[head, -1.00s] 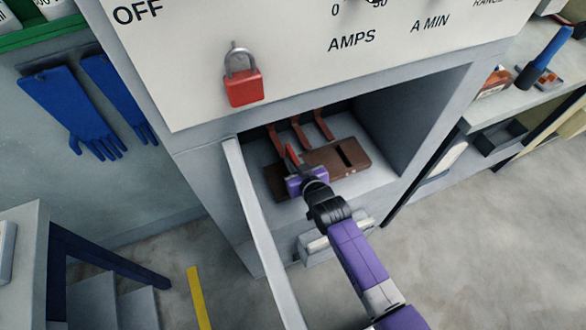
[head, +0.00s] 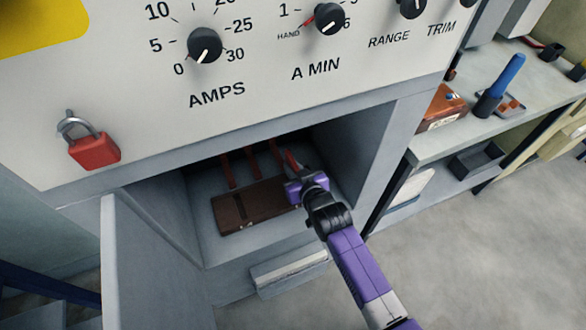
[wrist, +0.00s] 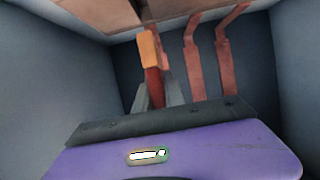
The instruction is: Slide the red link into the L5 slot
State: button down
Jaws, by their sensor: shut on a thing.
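The red link (wrist: 154,88) stands between my gripper's fingers in the wrist view, with an orange block at its upper end. In the head view my purple gripper (head: 293,172) is inside the open compartment, shut on the link (head: 292,160), which shows as a thin red piece. A brown slotted block (head: 245,206) lies on the compartment floor, left of and partly behind my gripper. My gripper hides the block's right end. No L5 label is readable. Whether the link touches the block cannot be told.
Red-brown metal strips (head: 228,172) rise at the back of the compartment and also show in the wrist view (wrist: 192,62). The compartment's right wall (head: 368,155) is close to my gripper. An open door (head: 145,255) stands at left. A red padlock (head: 94,150) hangs above.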

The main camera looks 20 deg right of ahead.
jog(key=shift+d, duration=0.1)
dwell(0.3)
jog(key=shift+f, duration=0.15)
jog(key=shift+f+b, duration=3.1)
jog(key=shift+f, duration=0.45)
jog(key=c, duration=1.3)
grip_release()
jog(key=shift+c, duration=0.2)
jog(key=shift+s, duration=0.15)
